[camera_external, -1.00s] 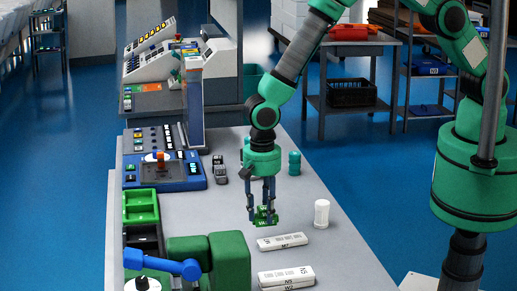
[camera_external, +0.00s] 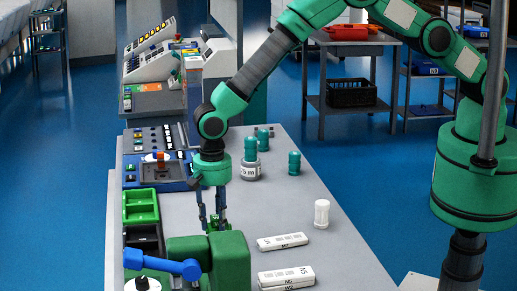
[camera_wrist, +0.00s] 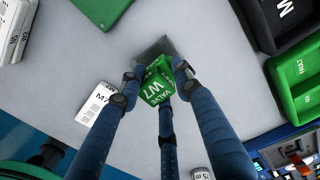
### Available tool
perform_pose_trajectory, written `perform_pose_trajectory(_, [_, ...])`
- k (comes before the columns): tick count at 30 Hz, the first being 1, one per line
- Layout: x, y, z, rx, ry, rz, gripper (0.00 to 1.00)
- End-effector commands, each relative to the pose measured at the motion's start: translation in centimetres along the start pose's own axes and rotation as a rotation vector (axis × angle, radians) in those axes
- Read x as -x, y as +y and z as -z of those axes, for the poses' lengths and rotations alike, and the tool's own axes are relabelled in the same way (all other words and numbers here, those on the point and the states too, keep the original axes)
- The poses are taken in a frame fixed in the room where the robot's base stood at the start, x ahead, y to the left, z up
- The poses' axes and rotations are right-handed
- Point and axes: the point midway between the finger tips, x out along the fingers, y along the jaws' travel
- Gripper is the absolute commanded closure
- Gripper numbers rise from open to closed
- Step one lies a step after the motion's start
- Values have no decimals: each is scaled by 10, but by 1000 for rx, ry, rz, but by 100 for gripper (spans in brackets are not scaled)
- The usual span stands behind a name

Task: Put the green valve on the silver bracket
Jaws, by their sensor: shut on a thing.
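In the external view my gripper (camera_external: 213,225) points down over the table, just behind the green machine. That machine hides the fingertips' surroundings, and I cannot make out the bracket there.
The green machine (camera_external: 230,262) with a blue arm stands close in front. Green and black bins (camera_external: 141,206) lie to the left. White labelled blocks (camera_external: 282,241) and a white cylinder (camera_external: 321,213) are to the right. Teal-topped items (camera_external: 294,163) stand behind. The table's middle is clear.

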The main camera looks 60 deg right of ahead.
Motion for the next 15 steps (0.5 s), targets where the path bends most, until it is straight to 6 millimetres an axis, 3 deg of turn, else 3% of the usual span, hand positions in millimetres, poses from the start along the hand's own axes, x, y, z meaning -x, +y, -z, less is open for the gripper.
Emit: perform_pose_trajectory(15, [-2, -4, 0, 0, 0, 1, 100])
